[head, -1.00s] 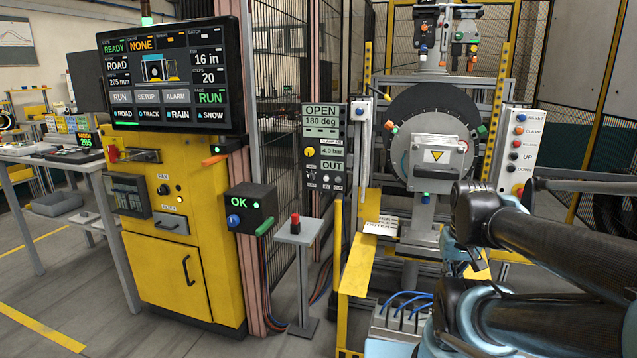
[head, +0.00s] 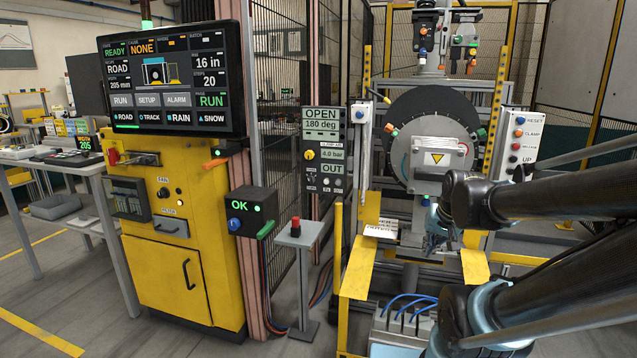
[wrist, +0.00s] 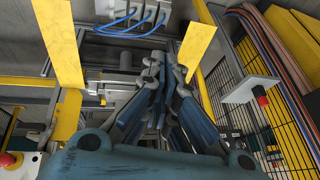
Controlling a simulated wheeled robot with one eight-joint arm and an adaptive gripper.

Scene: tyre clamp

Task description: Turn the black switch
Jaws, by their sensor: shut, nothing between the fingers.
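A small black rotary switch (head: 163,192) sits on the front of the yellow cabinet, under a small label; its exact setting is too small to tell. My gripper (head: 431,244) hangs in front of the tyre machine, well to the right of the cabinet and apart from the switch. In the wrist view my gripper (wrist: 168,68) has its fingers together with nothing between them. The black switch on the cabinet does not show in the wrist view.
A grey pedestal (head: 303,235) with a red button (head: 295,226) stands between cabinet and machine. A black OK box (head: 252,211) juts from the cabinet's right side. Yellow plates (head: 359,272) flank the machine's front. The floor before the cabinet is clear.

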